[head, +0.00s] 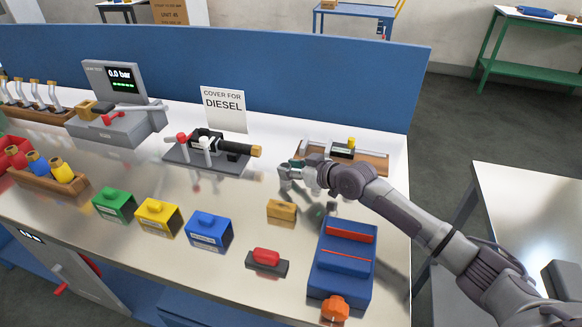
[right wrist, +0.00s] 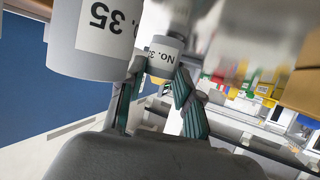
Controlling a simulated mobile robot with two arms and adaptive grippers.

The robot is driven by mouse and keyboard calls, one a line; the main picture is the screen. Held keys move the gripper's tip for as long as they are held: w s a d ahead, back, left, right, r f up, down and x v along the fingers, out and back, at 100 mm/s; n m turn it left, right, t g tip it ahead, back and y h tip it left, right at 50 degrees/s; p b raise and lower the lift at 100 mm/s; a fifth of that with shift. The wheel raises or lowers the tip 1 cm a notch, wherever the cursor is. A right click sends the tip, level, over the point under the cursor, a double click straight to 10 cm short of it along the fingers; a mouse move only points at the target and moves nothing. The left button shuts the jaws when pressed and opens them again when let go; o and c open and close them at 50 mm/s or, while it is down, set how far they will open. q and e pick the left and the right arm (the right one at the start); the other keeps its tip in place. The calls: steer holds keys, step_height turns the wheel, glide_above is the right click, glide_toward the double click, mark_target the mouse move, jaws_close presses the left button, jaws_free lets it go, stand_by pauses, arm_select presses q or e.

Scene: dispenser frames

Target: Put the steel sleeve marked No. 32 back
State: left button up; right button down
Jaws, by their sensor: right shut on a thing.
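My right gripper (head: 291,173) is over the bench, at the left end of a wooden tray (head: 375,163). In the right wrist view its teal fingers (right wrist: 157,88) are shut on a small grey steel sleeve (right wrist: 166,56). The sleeve's white label reads "No. 3" and its last digit is hidden. A larger-looking grey sleeve marked No. 35 (right wrist: 95,35) is close to the camera at the upper left; both labels appear upside down. The held sleeve is hard to make out in the head view. My left gripper is not in view.
A small wooden block (head: 282,211), a blue box (head: 343,258) and a red-topped block (head: 266,260) are in front. A blue panel (head: 300,80) closes the back.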

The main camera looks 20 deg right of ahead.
steer(key=shift+f, duration=0.2)
steer(key=c, duration=0.8)
jaws_free()
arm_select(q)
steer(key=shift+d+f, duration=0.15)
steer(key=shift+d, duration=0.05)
arm_select(e)
steer(key=shift+r, duration=0.15)
steer(key=shift+r, duration=0.15)
steer(key=v, duration=1)
steer(key=shift+s+d+b, duration=0.25)
steer(key=shift+s+b, duration=0.1)
steer(key=shift+b, duration=0.05)
steer(key=shift+s+d+r, duration=0.2)
steer(key=shift+s+r, duration=0.15)
steer(key=shift+s, duration=0.15)
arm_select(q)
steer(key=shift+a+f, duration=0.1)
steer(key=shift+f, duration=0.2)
